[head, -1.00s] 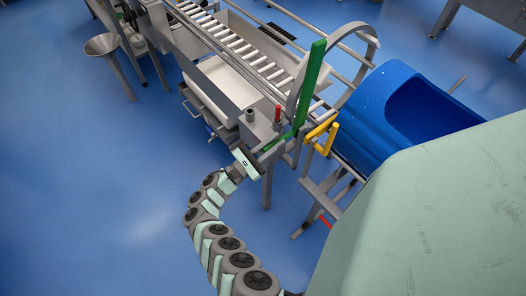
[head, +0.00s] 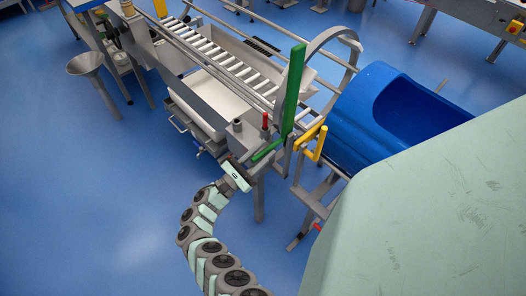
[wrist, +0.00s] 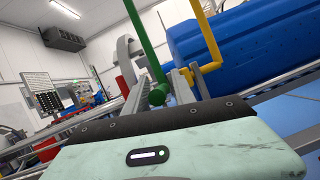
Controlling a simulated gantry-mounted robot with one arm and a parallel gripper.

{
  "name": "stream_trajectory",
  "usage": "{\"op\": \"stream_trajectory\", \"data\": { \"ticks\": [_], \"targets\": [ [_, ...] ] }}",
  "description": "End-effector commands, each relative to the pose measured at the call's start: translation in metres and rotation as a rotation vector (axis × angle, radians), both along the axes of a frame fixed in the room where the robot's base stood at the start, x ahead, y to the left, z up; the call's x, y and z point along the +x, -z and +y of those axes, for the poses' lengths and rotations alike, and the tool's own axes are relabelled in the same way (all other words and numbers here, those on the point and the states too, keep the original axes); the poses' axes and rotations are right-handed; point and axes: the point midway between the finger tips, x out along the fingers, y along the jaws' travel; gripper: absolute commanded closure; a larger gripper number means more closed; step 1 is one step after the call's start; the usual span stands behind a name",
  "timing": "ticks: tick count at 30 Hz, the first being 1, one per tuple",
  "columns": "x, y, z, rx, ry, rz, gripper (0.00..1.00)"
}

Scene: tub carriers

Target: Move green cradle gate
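The green cradle gate (head: 292,90) is a tall green bar standing nearly upright at the end of the roller conveyor. A short green handle (head: 267,150) sticks out from its foot toward my arm. In the wrist view the green bar (wrist: 142,40) rises at upper middle, and the handle's round end (wrist: 158,95) faces the camera. My gripper (head: 248,162) is at the handle's near end. Grey finger-like parts show on both sides of the handle's end in the wrist view, but whether they touch it is unclear. My gripper's pale green housing fills the lower wrist view.
A yellow bent handle (head: 318,143) stands just right of the green gate, beside a big blue tub (head: 365,110). A red-topped lever (head: 264,121) is left of the gate. The roller conveyor (head: 215,50) runs up-left. The blue floor at left is open around a grey funnel stand (head: 90,64).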

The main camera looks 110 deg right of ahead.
Motion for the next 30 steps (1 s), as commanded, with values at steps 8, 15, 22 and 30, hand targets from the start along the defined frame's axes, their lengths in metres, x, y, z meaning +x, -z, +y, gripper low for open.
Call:
{"op": "stream_trajectory", "data": {
  "ticks": [8,15,22,30],
  "targets": [
    [0.000,-0.001,0.000,-0.002,0.001,0.001,0.62],
    [0.018,0.008,0.003,-0.002,-0.004,-0.002,0.62],
    [0.060,0.029,0.016,0.002,0.000,-0.004,0.62],
    [0.093,0.038,0.025,-0.001,0.003,-0.001,0.62]
  ]
}}
